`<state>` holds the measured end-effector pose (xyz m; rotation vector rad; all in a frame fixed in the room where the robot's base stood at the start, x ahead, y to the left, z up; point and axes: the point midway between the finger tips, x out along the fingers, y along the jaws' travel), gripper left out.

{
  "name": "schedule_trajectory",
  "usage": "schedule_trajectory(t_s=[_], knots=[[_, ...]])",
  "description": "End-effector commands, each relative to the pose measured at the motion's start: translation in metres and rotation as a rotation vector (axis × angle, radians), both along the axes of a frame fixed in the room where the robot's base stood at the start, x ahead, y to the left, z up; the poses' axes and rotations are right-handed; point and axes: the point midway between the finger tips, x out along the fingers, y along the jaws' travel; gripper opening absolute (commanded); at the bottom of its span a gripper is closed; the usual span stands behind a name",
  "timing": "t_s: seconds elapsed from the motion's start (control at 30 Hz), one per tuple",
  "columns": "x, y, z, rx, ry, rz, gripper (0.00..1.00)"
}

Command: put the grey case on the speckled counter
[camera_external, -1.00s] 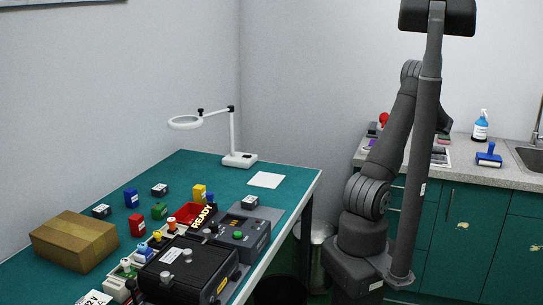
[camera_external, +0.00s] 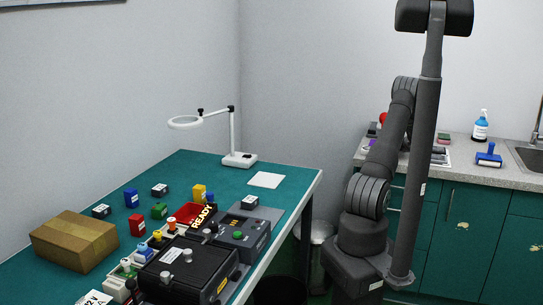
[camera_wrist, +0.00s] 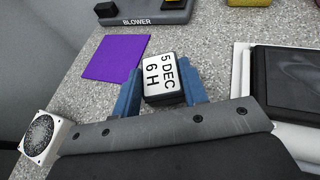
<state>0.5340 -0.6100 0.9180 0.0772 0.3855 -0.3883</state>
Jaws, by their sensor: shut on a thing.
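A small dark grey case (camera_wrist: 163,98) with a white label reading "5 DEC 6 H" sits between the blue fingers of my gripper (camera_wrist: 163,82) in the wrist view. My gripper is shut on it. The speckled counter (camera_wrist: 215,48) lies beneath; whether the case touches it, I cannot tell. The counter also shows at the right in the external view (camera_external: 462,174). There my arm hides the gripper and the held case.
Near the case are a purple sheet (camera_wrist: 113,60), a grey "BLOWER" holder (camera_wrist: 140,20), a white fan-like block (camera_wrist: 44,138) and a white-framed dark tray (camera_wrist: 285,85). A blue stamp-like tool (camera_external: 488,158) and a spray bottle (camera_external: 480,128) stand farther right on the counter.

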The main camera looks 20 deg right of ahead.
Motion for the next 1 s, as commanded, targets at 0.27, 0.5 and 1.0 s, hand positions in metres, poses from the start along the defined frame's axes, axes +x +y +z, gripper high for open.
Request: schedule_trajectory(t_s=[0.27,0.5,1.0], knots=[[0.0,0.0,0.0,-0.001,-0.001,0.0,0.12],[0.0,0.0,-0.003,-0.001,-0.001,0.0,0.61],[-0.02,0.008,0.01,0.0,-0.001,-0.001,0.61]])
